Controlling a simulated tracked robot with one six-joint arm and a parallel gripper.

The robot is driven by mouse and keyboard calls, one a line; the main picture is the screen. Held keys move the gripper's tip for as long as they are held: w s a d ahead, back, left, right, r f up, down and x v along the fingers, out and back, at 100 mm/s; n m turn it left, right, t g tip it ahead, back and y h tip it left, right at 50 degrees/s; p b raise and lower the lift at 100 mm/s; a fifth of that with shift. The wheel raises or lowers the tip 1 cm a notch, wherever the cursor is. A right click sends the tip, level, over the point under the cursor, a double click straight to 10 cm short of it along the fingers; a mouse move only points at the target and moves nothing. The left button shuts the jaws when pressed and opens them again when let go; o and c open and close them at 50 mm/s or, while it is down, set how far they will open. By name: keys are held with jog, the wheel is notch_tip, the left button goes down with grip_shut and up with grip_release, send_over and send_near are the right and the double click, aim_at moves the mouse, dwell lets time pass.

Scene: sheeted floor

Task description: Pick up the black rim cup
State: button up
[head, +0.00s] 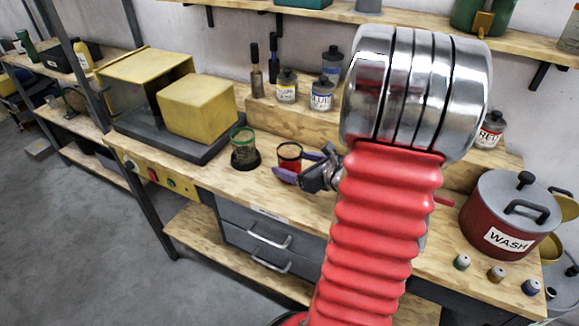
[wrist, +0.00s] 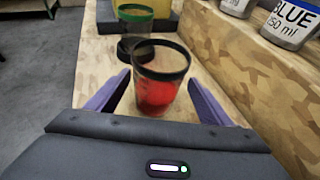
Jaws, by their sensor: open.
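The black rim cup (head: 289,160) is a clear cup with red contents and a black rim. It stands upright on the wooden workbench. In the wrist view the black rim cup (wrist: 160,78) is between and slightly beyond the tips of my gripper's purple fingers. My gripper (head: 306,166) is open and empty, just right of the cup in the head view; it also shows in the wrist view (wrist: 155,92). A green rim cup (head: 243,150) stands to the left, and in the wrist view this green rim cup (wrist: 135,20) is behind the black one.
A yellow box-like machine (head: 198,107) on a dark base stands at the back left. Labelled jars (head: 321,95) stand on a raised wooden ledge along the wall. A red WASH pot (head: 508,215) and small paint pots (head: 496,273) are at the right. The bench's front edge is close.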

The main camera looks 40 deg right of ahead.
jog(key=shift+w, duration=0.1)
jog(key=shift+a+r+x, duration=0.1)
jog(key=shift+r+x, duration=0.05)
jog(key=shift+x, duration=1.1)
jog(key=shift+a+r+x, duration=0.15)
jog(key=shift+x, duration=1.1)
jog(key=shift+w, duration=0.1)
jog(key=shift+c, duration=0.3)
jog(key=c, duration=1.3)
jog(key=shift+r, duration=0.1)
notch_tip(320, 180, up, 10)
jog(key=shift+f, duration=0.1)
